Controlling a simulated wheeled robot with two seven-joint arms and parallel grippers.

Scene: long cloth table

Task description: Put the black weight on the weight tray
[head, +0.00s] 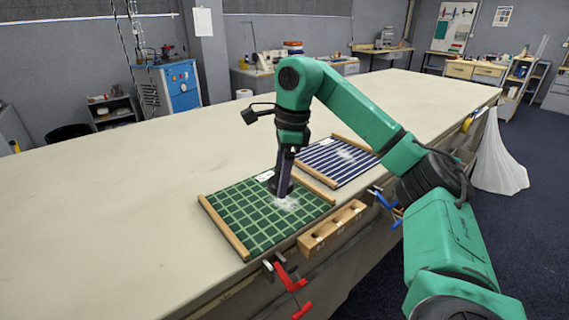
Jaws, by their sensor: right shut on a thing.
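My right gripper (282,182) reaches down over the green checked cloth and is shut on a dark thing at its tips, which looks like the black weight (280,189). The weight is mostly hidden by the fingers. I cannot tell whether it touches the cloth. The weight tray (318,240) is a wooden block with several compartments at the table's front edge, to the right of and nearer than my gripper. My left gripper is not in view.
The green checked cloth (236,212) has wooden bars at its sides and a whitish patch near the gripper. A blue striped cloth (325,160) with a whitish patch lies behind. Red (290,280) and blue (384,200) clamps sit along the front edge. The table (130,210) is clear at left.

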